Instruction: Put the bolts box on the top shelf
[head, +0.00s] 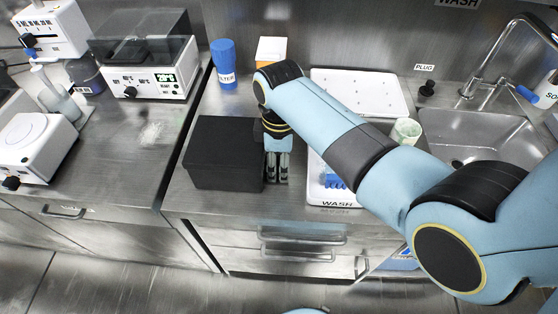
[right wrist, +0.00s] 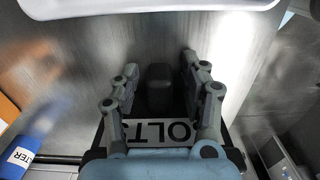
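The bolts box (head: 223,153) is a black box standing on the steel counter, left of my right gripper in the head view. In the right wrist view, a white label (right wrist: 160,132) with part of the word BOLTS shows, partly covered by the gripper. My right gripper (head: 278,178) points down just beside the box's right side. In the right wrist view its fingers (right wrist: 162,85) are spread apart, with a dark knob-like part (right wrist: 158,90) between them and clear space on both sides. I cannot tell whether they touch the box. The top shelf and my left gripper are not in view.
A white wash tray (head: 335,198) lies right of the gripper, partly under my arm. A blue filter bottle (head: 223,62) and an orange-and-white box (head: 271,49) stand behind. A sink (head: 480,135) is at right. Lab devices stand on the left counter (head: 120,165).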

